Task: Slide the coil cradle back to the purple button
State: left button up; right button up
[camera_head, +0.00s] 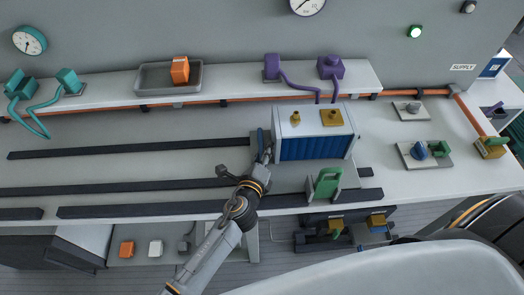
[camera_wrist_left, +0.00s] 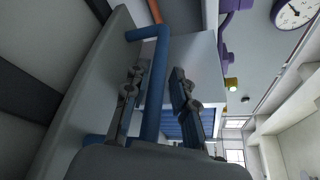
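The coil cradle (camera_head: 316,147) is a white-topped box with blue fins on its front, standing on the grey plate over the dark rails. Its blue bar handle (camera_head: 261,141) is on the left side and also shows in the left wrist view (camera_wrist_left: 155,85). My left gripper (camera_head: 265,152) is at this handle; in the left wrist view its two fingers (camera_wrist_left: 158,90) stand apart on either side of the bar, with narrow gaps showing. Purple units stand on the back shelf behind the cradle: one at left (camera_head: 272,67), one at right with a knob-like top (camera_head: 330,67). My right gripper is not in view.
A green handle (camera_head: 326,184) stands at the plate's front. Dark rails (camera_head: 130,148) run left over clear bench. The shelf holds a grey tray with an orange block (camera_head: 180,69) and teal connectors (camera_head: 68,80). Blue and green fittings (camera_head: 419,150) sit at right.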

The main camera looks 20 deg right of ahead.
pick_arm(q)
jog(key=shift+s+a, duration=0.35)
jog(key=shift+s, duration=0.05)
jog(key=v, duration=1.1)
jog(key=shift+r, duration=0.1)
